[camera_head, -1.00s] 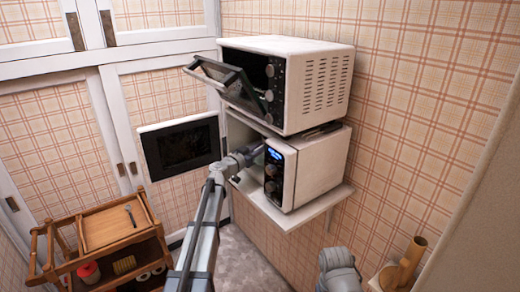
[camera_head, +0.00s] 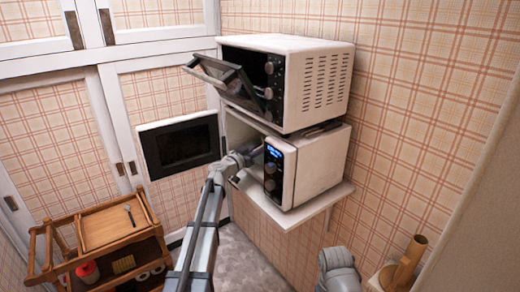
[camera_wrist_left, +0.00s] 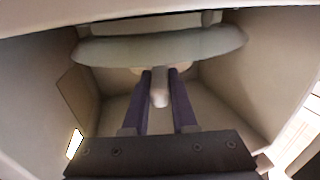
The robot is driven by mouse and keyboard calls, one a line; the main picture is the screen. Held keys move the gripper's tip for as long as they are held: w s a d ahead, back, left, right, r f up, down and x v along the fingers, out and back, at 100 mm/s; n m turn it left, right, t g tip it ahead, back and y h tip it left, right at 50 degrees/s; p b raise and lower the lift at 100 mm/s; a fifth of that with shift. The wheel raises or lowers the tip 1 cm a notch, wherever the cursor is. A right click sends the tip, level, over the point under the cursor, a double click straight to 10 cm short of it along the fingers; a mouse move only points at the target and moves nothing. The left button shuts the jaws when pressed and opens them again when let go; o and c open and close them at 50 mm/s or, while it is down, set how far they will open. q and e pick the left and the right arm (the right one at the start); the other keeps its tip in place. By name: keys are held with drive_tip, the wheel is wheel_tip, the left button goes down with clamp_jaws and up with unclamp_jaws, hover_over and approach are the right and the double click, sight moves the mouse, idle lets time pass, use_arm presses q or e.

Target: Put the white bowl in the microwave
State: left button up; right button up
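The lower microwave (camera_head: 318,165) stands on a wall shelf. Its door (camera_head: 180,148) is open wide to the left. My left arm reaches into its cavity, and my left gripper is hidden there in the head view. In the left wrist view my left gripper (camera_wrist_left: 160,75) shows two dark purple fingers standing apart, inside the pale cavity. A wide, pale, rounded dish shape (camera_wrist_left: 160,45) lies past the fingertips; it may be the white bowl, but I cannot be sure. A small pale knob-like shape shows between the fingers. My right gripper is out of view.
A white toaster oven (camera_head: 315,80) with its door (camera_head: 215,80) hanging partly open sits on the microwave. A wooden cart (camera_head: 105,235) stands at lower left. A brown wooden object (camera_head: 408,262) is at lower right. The cavity walls (camera_wrist_left: 235,85) surround my left gripper.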

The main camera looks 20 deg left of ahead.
use_arm(q)
drive_tip(key=o, duration=0.4)
drive_tip(key=shift+o, duration=0.2)
drive_tip(key=shift+s, duration=0.15)
drive_tip(key=v, duration=0.7)
drive_tip(key=shift+s+a, duration=0.2)
drive_tip(key=shift+s, duration=0.1)
